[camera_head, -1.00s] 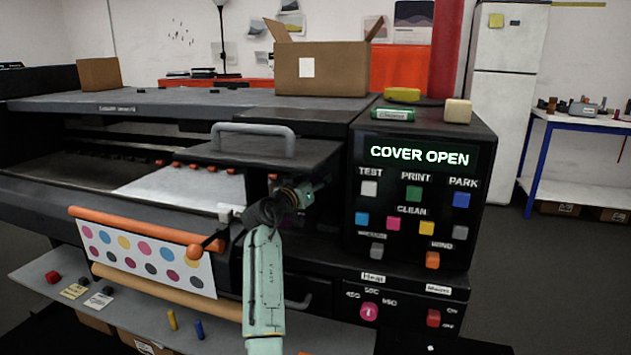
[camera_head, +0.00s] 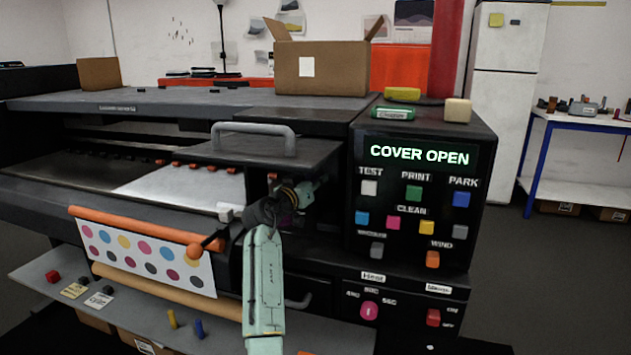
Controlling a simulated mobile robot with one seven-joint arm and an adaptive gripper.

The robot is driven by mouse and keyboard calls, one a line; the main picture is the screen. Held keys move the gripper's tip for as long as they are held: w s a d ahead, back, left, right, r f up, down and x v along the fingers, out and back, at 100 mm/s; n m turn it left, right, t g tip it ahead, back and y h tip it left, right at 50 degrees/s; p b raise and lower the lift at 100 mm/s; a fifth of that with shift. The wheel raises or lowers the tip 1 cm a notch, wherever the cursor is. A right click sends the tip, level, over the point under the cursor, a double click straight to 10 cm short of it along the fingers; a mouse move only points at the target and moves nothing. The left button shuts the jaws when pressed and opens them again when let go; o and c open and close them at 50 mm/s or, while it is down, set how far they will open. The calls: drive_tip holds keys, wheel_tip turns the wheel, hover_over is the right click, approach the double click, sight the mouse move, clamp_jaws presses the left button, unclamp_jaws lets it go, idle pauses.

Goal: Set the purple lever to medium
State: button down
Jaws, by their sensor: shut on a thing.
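My gripper (camera_head: 318,184) reaches in under the raised cover at the right end of the printer's opening, beside the control box. Its fingers are in dark shadow and hard to make out. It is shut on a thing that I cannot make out. I see no purple lever in this view; the arm, cover and shadow hide the spot where the gripper works. No lever marks can be read there.
The tilted cover (camera_head: 260,150) with its grey handle (camera_head: 253,132) hangs above my wrist. The control box (camera_head: 488,160) reads "COVER OPEN" and stands close to the right.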

drive_tip(key=shift+d, duration=0.1)
drive_tip(key=m+b, duration=0.1)
drive_tip(key=d+m+b, duration=0.1)
drive_tip(key=shift+s+d+f+m+b, duration=0.15)
drive_tip(key=shift+s+f+m+b, duration=0.05)
drive_tip(key=shift+s+m+b, duration=0.1)
drive_tip(key=shift+s+d+f+m+g+y+b, duration=0.2)
drive_tip(key=shift+d+m+b, duration=0.25)
drive_tip(key=shift+m, duration=0.3)
drive_tip(key=shift+s+d+f+m+g+y+b, duration=0.1)
drive_tip(key=shift+d+m+g+y+b, duration=0.25)
drive_tip(key=shift+m, duration=0.4)
drive_tip(key=c, duration=1.3)
unclamp_jaws()
